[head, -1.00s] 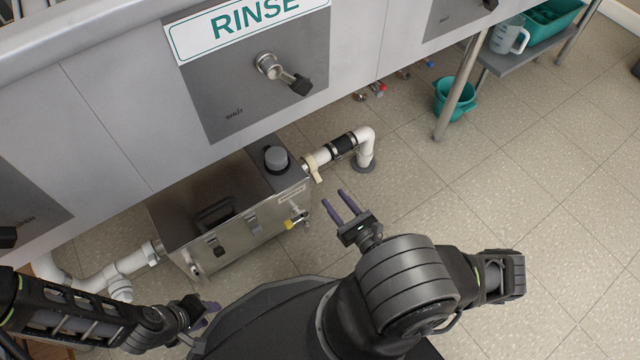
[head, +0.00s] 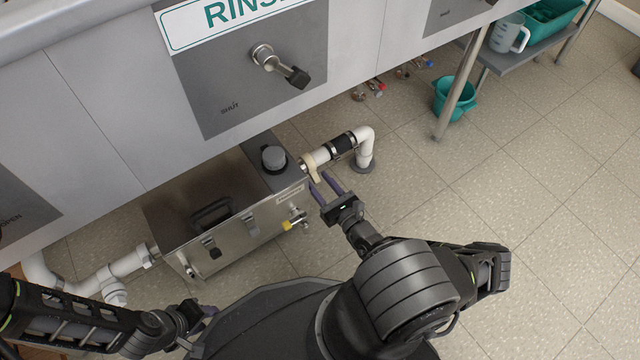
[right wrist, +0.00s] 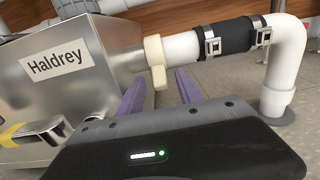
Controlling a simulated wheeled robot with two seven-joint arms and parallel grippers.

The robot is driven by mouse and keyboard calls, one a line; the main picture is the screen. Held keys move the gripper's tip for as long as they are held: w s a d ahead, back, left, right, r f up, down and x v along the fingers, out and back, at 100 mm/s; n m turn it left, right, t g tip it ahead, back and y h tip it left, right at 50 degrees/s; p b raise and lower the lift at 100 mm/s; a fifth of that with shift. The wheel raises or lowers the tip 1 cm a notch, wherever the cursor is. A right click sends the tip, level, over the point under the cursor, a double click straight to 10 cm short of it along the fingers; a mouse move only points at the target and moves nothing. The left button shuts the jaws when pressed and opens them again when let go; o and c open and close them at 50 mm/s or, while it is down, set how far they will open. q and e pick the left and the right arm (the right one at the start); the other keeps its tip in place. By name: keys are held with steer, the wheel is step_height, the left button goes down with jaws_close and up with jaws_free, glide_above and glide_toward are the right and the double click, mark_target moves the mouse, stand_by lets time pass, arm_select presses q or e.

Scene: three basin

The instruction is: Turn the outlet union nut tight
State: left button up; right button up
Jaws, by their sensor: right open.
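The outlet union nut (head: 312,166) is a cream-coloured winged ring on the white outlet pipe, at the right side of the steel box. In the right wrist view the nut (right wrist: 155,62) stands just beyond the fingertips, with one wing pointing down between the two fingers' directions. My right gripper (head: 321,183) is open, its purple fingers pointing at the nut; I cannot tell whether they touch it. It also shows in the right wrist view (right wrist: 160,80). My left gripper (head: 208,311) is low at the left, away from the nut, its fingers partly hidden.
The steel box (head: 225,215) labelled Haldrey has a grey cap (head: 273,158) and a yellow-handled valve (head: 290,224). A black clamped coupling (head: 341,144) sits on the white pipe beyond the nut. The basin front overhangs above. Floor to the right is clear, with a teal bucket (head: 453,98) farther back.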

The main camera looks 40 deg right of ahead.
jaws_close()
stand_by(0.3)
stand_by(0.3)
